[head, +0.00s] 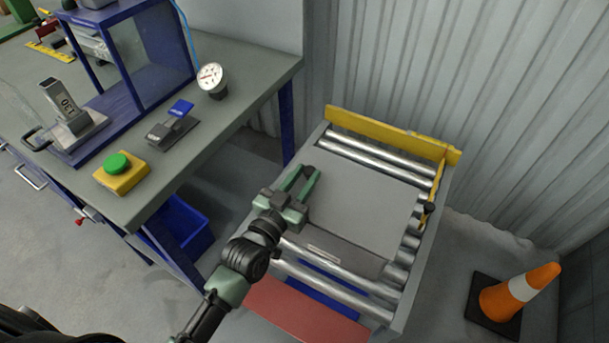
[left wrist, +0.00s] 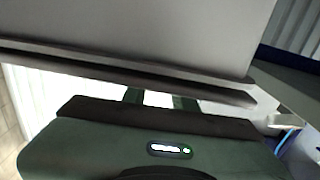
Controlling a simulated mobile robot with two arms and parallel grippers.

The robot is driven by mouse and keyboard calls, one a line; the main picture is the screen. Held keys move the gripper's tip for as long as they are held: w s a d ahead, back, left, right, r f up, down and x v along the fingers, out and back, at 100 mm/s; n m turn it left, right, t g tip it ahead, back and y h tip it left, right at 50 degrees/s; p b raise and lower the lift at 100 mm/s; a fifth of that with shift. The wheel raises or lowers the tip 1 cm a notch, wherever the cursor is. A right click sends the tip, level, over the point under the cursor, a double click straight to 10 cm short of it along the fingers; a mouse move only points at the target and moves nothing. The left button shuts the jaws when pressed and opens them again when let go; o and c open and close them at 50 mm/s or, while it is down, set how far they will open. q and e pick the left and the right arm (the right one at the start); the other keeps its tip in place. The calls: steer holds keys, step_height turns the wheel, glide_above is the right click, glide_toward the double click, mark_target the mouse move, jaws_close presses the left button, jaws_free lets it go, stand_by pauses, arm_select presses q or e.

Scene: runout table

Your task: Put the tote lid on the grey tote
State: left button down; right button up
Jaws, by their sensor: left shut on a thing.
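The tote lid (head: 362,198) is a flat grey panel over the grey tote (head: 335,257) on the roller table. A darker tote wall with a small label shows below the lid's near edge. My left gripper (head: 306,178) is at the lid's left edge, shut on it. In the left wrist view the lid (left wrist: 150,30) fills the top as a broad grey face with a dark rim, and the fingers (left wrist: 160,99) reach up to that rim. I cannot tell whether the lid touches the tote all round. The right gripper is not in view.
The roller table (head: 340,300) has a yellow stop rail (head: 385,132) at the back and right. A workbench (head: 225,125) stands to the left, with a dial gauge (head: 211,78) and a green button box (head: 120,172). An orange cone (head: 520,290) stands at the right by the wall.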

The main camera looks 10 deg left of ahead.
arm_select(q)
steer(key=shift+f, duration=0.1)
steer(key=c, duration=1)
jaws_free()
steer(key=shift+c, duration=0.2)
steer(key=v, duration=0.7)
steer(key=shift+s+b, duration=0.2)
steer(key=shift+b, duration=0.15)
steer(key=shift+s+a, duration=0.1)
steer(key=shift+s, duration=0.05)
steer(key=shift+a, duration=0.1)
